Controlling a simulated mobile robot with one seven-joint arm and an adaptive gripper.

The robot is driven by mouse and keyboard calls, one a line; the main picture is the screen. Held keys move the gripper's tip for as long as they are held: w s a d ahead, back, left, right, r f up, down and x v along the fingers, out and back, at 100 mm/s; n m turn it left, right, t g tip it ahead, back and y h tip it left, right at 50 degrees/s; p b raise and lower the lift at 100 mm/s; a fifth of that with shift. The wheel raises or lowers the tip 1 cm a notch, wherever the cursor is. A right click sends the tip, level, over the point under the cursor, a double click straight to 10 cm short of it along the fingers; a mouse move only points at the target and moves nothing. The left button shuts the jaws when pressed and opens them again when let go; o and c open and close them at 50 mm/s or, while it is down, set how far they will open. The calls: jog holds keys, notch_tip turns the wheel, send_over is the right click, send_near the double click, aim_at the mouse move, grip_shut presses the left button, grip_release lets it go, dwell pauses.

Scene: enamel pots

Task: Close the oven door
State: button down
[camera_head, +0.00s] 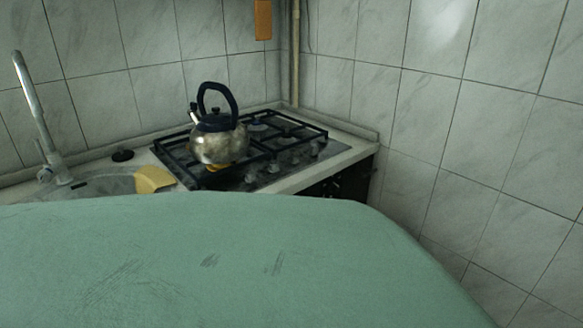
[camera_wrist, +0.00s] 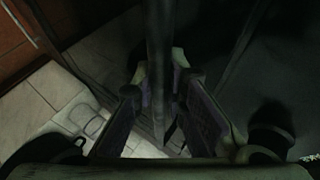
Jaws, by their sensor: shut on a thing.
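In the wrist view, my gripper (camera_wrist: 161,85) has its two fingers on either side of a long dark bar, the oven door handle (camera_wrist: 158,35), and is shut on it. A dark, dim surface on the right, seemingly the oven door (camera_wrist: 235,55), lies behind the handle. How far the door stands open is not clear. In the head view, only a small dark part of the oven front (camera_head: 352,182) shows below the stove's right end. The door, its handle and my gripper are hidden there by a large green surface.
The scuffed green surface (camera_head: 230,250) fills the head view's foreground. A kettle (camera_head: 218,142) stands on the gas stove (camera_head: 285,150). A sink (camera_head: 105,185) with a tap and a yellow cloth (camera_head: 153,180) is at left. A tiled wall (camera_head: 460,130) bounds the right. Pale floor tiles (camera_wrist: 50,100) show below.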

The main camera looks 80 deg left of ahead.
jog(key=shift+s+a+r, duration=0.25)
jog(key=shift+a+r, duration=0.05)
jog(key=shift+r, duration=0.1)
jog(key=c, duration=2.1)
grip_release()
jog(key=shift+o, duration=1)
jog(key=shift+s+a+f, duration=0.1)
jog(key=shift+s+f, duration=0.05)
jog(key=shift+s, duration=0.05)
jog(key=shift+d, duration=0.3)
jog(key=v, duration=1.1)
jog(key=shift+w+d+r, duration=0.2)
jog(key=shift+w, duration=0.1)
